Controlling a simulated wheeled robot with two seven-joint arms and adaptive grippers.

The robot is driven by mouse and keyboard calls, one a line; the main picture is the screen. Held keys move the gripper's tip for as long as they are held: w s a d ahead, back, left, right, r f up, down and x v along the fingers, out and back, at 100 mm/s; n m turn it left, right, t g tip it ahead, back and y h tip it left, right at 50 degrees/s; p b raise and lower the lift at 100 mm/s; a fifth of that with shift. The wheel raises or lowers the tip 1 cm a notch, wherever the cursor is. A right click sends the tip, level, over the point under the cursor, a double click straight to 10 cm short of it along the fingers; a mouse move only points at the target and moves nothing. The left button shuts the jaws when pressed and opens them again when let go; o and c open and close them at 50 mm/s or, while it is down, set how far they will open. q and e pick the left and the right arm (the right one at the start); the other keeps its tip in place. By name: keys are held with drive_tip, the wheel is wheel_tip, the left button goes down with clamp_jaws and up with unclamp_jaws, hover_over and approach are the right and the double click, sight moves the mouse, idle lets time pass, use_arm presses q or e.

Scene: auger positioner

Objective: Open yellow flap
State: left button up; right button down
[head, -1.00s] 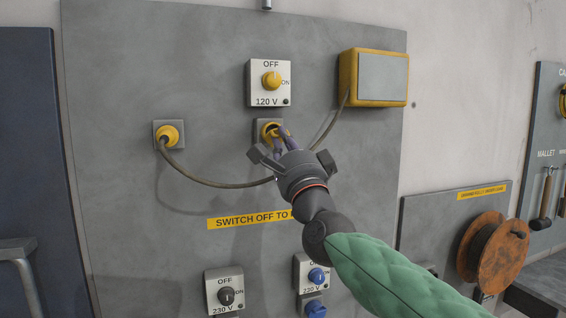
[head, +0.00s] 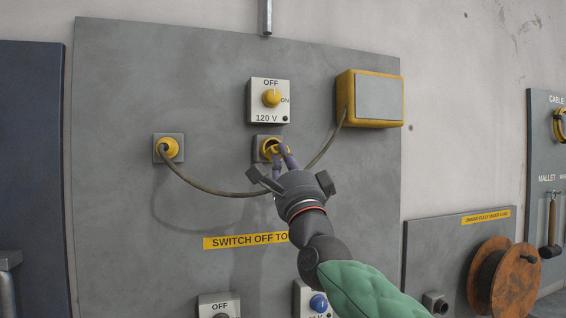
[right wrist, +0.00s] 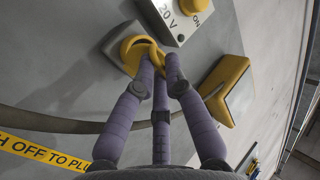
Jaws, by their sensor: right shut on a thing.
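The yellow flap (right wrist: 150,50) belongs to a round yellow socket (head: 267,146) on the grey wall panel, just below the 120 V switch. In the right wrist view the flap stands partly away from the yellow socket ring (right wrist: 122,55). My right gripper (head: 283,153) is at this socket. Its purple-grey fingers are shut on the flap, and in the right wrist view the fingertips (right wrist: 160,62) meet at its edge. The fingers hide part of the flap and socket. My left gripper is not in view.
The 120 V switch (head: 270,100) sits close above the socket. A cable (head: 225,191) runs from a yellow plug (head: 168,148) at the left, sagging past the gripper, to a yellow box (head: 370,98) at the upper right. A cable reel (head: 503,277) stands lower right.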

drive_tip(key=c, duration=1.3)
unclamp_jaws()
drive_tip(key=shift+v, duration=6.05)
